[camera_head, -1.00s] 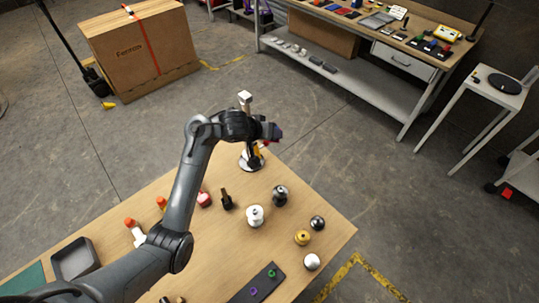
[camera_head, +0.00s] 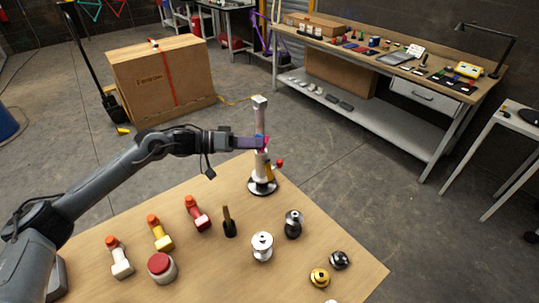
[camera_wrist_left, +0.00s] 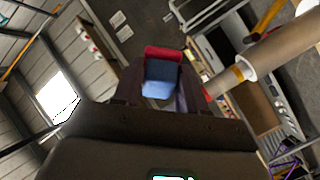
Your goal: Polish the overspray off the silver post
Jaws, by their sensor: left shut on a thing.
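The silver post (camera_head: 260,115) stands upright on a dark round base (camera_head: 262,186) near the far edge of the wooden table, with a square pale cap on top. An orange-and-red lever (camera_head: 275,166) sits low on it. My left gripper (camera_head: 257,143) is at mid-height of the post, shut on a small red-and-blue block (camera_wrist_left: 162,76). In the head view the block overlaps the post; whether it touches is hard to tell. In the left wrist view a post-like tube (camera_wrist_left: 283,52) with a yellow band lies right of the block, with a visible gap. My right gripper is not in view.
The wooden table (camera_head: 205,268) holds white, yellow and red bottles, a red-topped pot (camera_head: 161,267), a dark bottle (camera_head: 229,222) and several metal knobs (camera_head: 262,246). A cardboard box (camera_head: 160,80) and workbench (camera_head: 350,60) stand beyond. The air right of the post is clear.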

